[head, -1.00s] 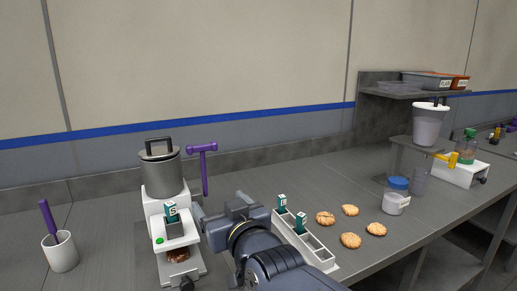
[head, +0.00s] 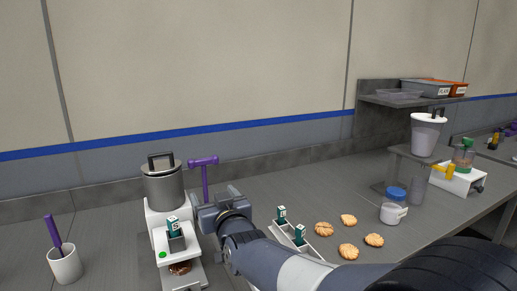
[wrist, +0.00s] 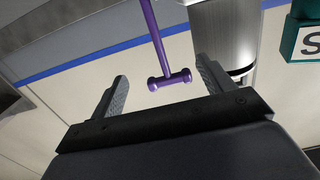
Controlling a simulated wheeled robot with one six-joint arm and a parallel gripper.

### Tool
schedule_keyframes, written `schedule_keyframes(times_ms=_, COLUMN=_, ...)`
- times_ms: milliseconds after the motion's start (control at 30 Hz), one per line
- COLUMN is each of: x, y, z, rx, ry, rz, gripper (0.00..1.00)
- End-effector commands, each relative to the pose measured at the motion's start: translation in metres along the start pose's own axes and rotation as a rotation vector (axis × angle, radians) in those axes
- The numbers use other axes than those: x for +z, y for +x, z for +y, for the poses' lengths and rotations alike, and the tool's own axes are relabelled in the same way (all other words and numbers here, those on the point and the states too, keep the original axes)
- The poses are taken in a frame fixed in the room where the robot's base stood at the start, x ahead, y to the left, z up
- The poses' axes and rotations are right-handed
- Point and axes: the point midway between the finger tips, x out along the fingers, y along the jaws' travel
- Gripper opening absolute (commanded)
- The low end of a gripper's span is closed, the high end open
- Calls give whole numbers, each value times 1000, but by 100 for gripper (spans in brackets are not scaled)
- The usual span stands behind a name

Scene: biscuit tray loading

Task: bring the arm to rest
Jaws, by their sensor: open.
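My gripper (head: 212,211) is raised in the head view, just right of the white machine (head: 157,225) with the grey pot (head: 163,188). In the wrist view my gripper (wrist: 162,90) has its two fingers wide apart with nothing between them touching. A purple T-shaped tool (wrist: 150,35) shows beyond the fingers in the wrist view. It also stands upright behind my gripper in the head view (head: 204,178). My arm covers part of the pale slotted tray (head: 314,245).
Several biscuits (head: 324,229) lie on the grey counter right of the tray. A blue-lidded jar (head: 394,213) stands beyond them. A white cup (head: 66,266) with a purple handle stands at left. A teal block marked S (head: 173,227) sits in the machine.

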Motion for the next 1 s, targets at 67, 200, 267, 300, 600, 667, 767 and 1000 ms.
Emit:
schedule_keyframes(times_ms=67, x=-11, y=2, z=0, rx=1, ry=-1, rz=-27, gripper=76)
schedule_keyframes(times_ms=200, x=-14, y=6, z=0, rx=1, ry=0, rz=-75, gripper=76)
schedule_keyframes(times_ms=267, x=-16, y=8, z=0, rx=1, ry=0, rz=-93, gripper=76)
schedule_keyframes(times_ms=300, x=-18, y=9, z=0, rx=1, ry=-1, rz=-105, gripper=76)
schedule_keyframes(times_ms=600, x=-24, y=17, z=0, rx=1, ry=-1, rz=-188, gripper=76)
schedule_keyframes(times_ms=667, x=-25, y=19, z=0, rx=1, ry=-1, rz=-203, gripper=76)
schedule_keyframes(times_ms=767, x=-27, y=21, z=0, rx=1, ry=0, rz=-226, gripper=76)
schedule_keyframes(times_ms=1000, x=-31, y=27, z=0, rx=1, ry=0, rz=-280, gripper=76)
